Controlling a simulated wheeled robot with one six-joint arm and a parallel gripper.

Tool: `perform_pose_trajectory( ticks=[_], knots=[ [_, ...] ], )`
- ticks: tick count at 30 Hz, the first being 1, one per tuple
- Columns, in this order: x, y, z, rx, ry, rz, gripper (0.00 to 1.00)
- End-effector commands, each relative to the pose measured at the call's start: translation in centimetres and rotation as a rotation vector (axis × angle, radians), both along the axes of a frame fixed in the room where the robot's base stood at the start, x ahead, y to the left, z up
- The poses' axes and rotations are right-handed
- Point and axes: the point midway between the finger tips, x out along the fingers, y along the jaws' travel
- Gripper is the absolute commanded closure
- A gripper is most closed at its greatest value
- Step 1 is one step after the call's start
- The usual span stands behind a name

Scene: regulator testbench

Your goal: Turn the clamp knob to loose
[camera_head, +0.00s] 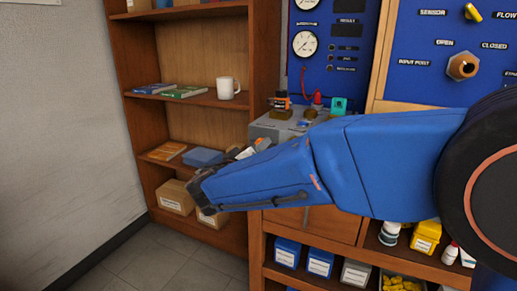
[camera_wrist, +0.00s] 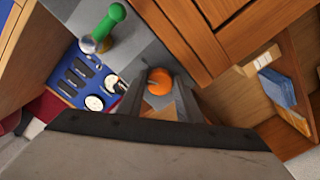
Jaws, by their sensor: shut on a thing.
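A round orange knob (camera_wrist: 159,80) shows in the wrist view between the tips of my gripper (camera_wrist: 161,88). I take it to be the clamp knob, though no label on it can be read. My two dark fingers stand one on each side of it and are shut on it. Its turn position cannot be read. In the head view my blue arm crosses the front of the grey testbench (camera_head: 268,128) and hides most of my gripper and the knob.
In the wrist view a green-handled part (camera_wrist: 108,26) and a blue gauge panel (camera_wrist: 88,80) stand left of the knob. A wooden shelf (camera_head: 215,97) with a white mug (camera_head: 226,88) is left in the head view. Blue wall panels (camera_head: 440,60) rise behind my arm.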

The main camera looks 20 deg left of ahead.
Motion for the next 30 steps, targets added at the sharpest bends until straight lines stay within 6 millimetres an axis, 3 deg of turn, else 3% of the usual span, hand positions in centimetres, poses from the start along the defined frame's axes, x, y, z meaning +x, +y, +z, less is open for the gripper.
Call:
perform_pose_trajectory(
  ticks=[30],
  knots=[
    [-0.05,0.06,0.05,-0.961,0.075,0.002,0.90]
  ],
)
